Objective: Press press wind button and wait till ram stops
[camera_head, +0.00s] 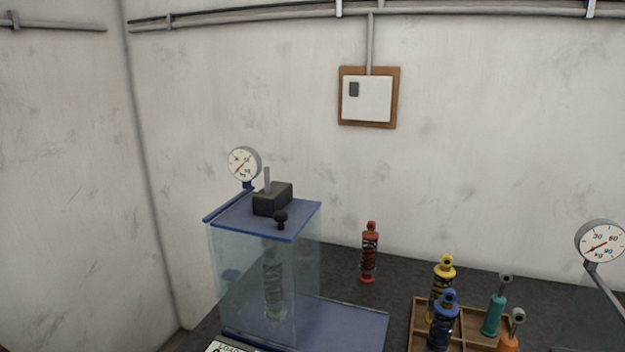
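The press (308,219) stands at the left of the table, with a blue top plate and clear walls. A black block with a grey rod, the ram head (272,199), sits on its top. A green spring unit (272,285) stands upright behind the clear walls. A round gauge (243,163) is fixed at the press's back left. A label plate (226,347) is cut off at the bottom edge. I cannot make out the wind button. Neither of my grippers is in view.
A red shock absorber (370,252) stands behind the wooden tray (416,322), which holds yellow, blue, teal and orange units. A second gauge (601,241) is at the right edge. A white switch box (367,98) hangs on the wall. Dark table shows between press and tray.

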